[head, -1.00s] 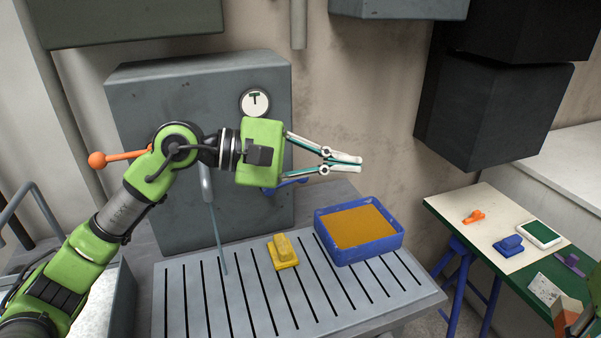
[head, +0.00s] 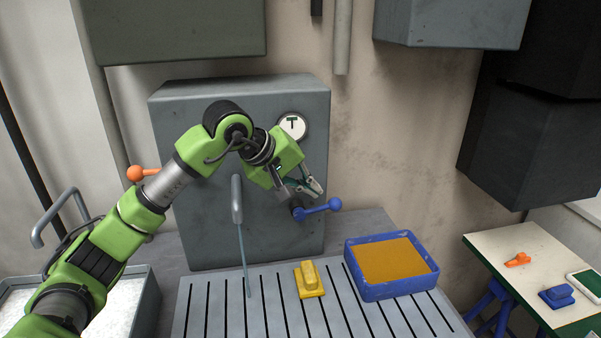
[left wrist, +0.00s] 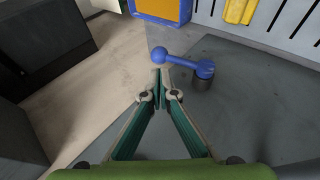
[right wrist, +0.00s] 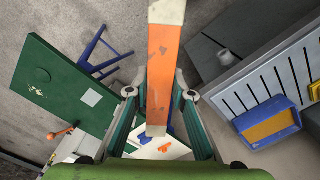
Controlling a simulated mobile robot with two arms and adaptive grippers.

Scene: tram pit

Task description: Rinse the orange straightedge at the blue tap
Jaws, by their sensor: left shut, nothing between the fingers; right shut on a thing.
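The tap has a grey spout (head: 237,198) on the grey cabinet and a blue lever (head: 320,208) with a ball end. A thin pale stream (head: 243,260) runs from the spout to the slotted grate. My left gripper (head: 318,190) is shut and empty just by the lever. In the left wrist view its tips (left wrist: 160,74) lie close to the lever's ball end (left wrist: 159,55); I cannot tell if they touch. In the right wrist view my right gripper (right wrist: 160,88) is shut on the orange straightedge (right wrist: 162,65), which has a pale end. Neither shows in the head view.
The slotted grate (head: 262,300) bears a yellow handled block (head: 309,280) and a blue tray (head: 392,287) with an orange-brown filling. A table at right holds an orange clip (head: 518,259) and a blue block (head: 557,296). Dark boxes (head: 530,140) hang on the right wall.

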